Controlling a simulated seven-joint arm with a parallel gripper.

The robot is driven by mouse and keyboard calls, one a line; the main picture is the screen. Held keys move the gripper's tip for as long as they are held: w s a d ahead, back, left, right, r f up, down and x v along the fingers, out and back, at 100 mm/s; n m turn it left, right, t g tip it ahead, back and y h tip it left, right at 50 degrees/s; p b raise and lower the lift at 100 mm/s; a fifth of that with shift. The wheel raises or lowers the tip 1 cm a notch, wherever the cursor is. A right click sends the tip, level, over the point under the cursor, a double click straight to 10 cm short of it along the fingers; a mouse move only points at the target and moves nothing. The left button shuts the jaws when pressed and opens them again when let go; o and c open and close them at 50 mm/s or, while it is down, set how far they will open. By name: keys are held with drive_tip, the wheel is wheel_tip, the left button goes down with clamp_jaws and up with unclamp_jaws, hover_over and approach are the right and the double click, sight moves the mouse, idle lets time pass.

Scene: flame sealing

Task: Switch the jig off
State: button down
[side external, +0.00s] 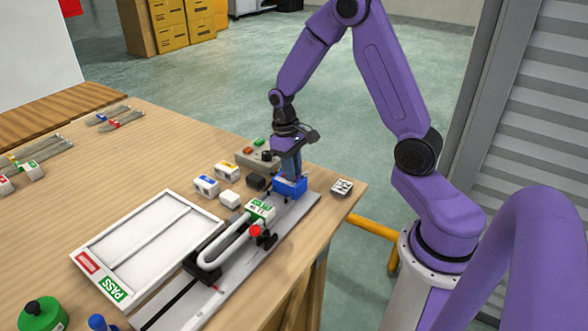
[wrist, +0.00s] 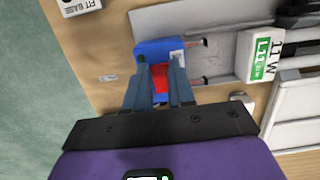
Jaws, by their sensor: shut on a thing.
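My gripper (side external: 289,174) points down at a blue block (side external: 291,187) at the far end of a long grey jig plate (side external: 301,208). In the wrist view my gripper's fingers (wrist: 160,92) are closed around a red part (wrist: 160,78) on the blue block (wrist: 148,50). Two thin pins stick out of the block toward a white piece labelled 11 W (wrist: 260,55). A bent white tube (side external: 226,244) lies along the jig. A grey box (side external: 243,158) with a green and a red button stands behind the gripper.
A white tray (side external: 152,234) with REJECT-like red and green PASS labels lies left of the jig. Small blocks (side external: 206,185) stand close by. A green round container (side external: 42,314) is at front left.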

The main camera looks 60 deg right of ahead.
drive_tip(key=shift+w+g, duration=0.2)
drive_tip(key=shift+g, duration=0.4)
drive_tip(key=c, duration=1)
unclamp_jaws()
drive_tip(key=shift+o, duration=0.2)
drive_tip(key=v, duration=1.7)
drive_tip(key=shift+r, duration=0.3)
